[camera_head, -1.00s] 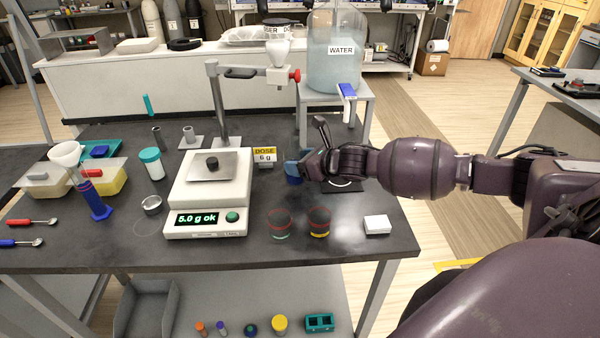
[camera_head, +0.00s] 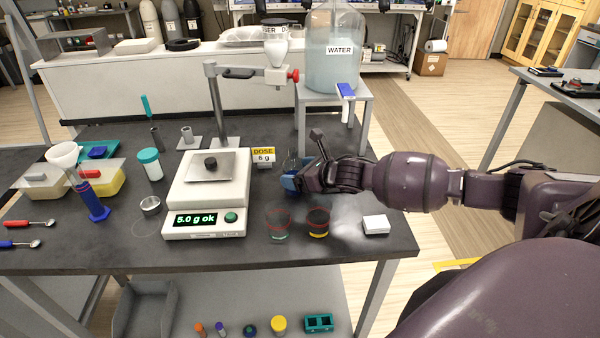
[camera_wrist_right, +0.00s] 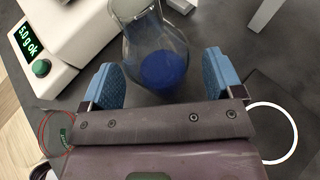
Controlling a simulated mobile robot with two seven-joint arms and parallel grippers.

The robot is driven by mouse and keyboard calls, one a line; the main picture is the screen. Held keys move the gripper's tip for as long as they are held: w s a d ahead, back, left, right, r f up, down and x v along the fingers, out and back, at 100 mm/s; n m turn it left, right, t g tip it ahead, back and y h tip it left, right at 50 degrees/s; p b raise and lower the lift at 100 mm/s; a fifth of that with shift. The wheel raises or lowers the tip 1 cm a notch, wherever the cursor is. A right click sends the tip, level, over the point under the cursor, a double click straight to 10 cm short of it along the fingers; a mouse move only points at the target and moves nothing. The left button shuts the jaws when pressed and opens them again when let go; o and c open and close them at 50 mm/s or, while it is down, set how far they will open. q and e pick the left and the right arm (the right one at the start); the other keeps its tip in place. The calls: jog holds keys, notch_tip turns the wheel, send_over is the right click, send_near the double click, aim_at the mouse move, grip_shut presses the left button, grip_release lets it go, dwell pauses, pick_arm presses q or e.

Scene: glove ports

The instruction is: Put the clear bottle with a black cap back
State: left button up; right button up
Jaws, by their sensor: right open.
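My right gripper (camera_head: 291,178) is open above the dark table, to the right of the balance. In the right wrist view its two blue fingers (camera_wrist_right: 160,82) stand apart, on either side of a clear glass flask (camera_wrist_right: 156,38) with blue in its bottom. A small black round piece (camera_head: 210,163) sits on the balance pan. A dark mat with a white ring (camera_wrist_right: 294,135) lies to the right in the wrist view. My left gripper is not in view.
The balance (camera_head: 208,205) reads "5.0 g ok". Two small clear cups (camera_head: 279,226) (camera_head: 318,222) and a white block (camera_head: 376,224) stand along the front. The water jug (camera_head: 335,65) stands on a raised stand.

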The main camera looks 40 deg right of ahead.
jog(key=shift+s, duration=0.1)
jog(key=shift+s+d+r, duration=0.15)
jog(key=shift+s, duration=0.05)
jog(key=v, duration=1.1)
jog(key=shift+s, duration=0.2)
jog(key=shift+r, duration=0.1)
